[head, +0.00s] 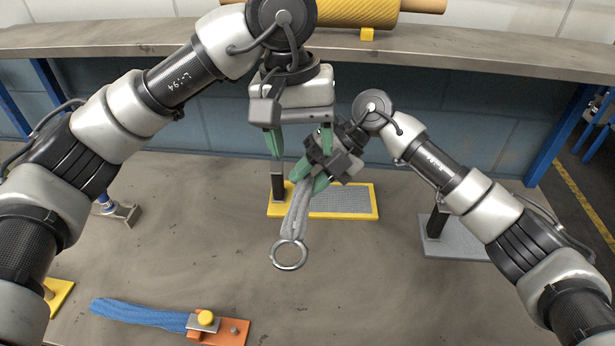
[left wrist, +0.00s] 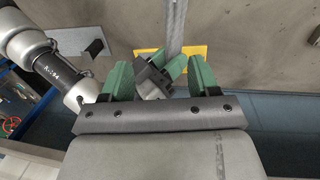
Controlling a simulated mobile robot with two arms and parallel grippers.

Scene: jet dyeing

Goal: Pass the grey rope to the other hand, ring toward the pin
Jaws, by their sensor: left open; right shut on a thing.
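The grey rope (head: 297,212) hangs in the head view with its metal ring (head: 289,254) at the lower end, toward the front. My right gripper (head: 311,179) is shut on the rope's upper part. My left gripper (head: 299,150) is open, its green fingers pointing down just behind and above the right gripper. In the left wrist view the left gripper (left wrist: 160,75) has its fingers on both sides of the right gripper's dark body (left wrist: 152,80), and the grey rope (left wrist: 175,25) runs up from there. Whether the left fingers touch anything is unclear. I cannot tell which fixture is the pin.
A yellow-edged plate (head: 373,199) with a dark post (head: 278,186) lies behind the rope. A grey plate (head: 455,247) stands at right. A blue rope (head: 140,313) clamped to an orange block (head: 236,327) lies front left. A raised ledge (head: 130,38) crosses the back. The front middle is clear.

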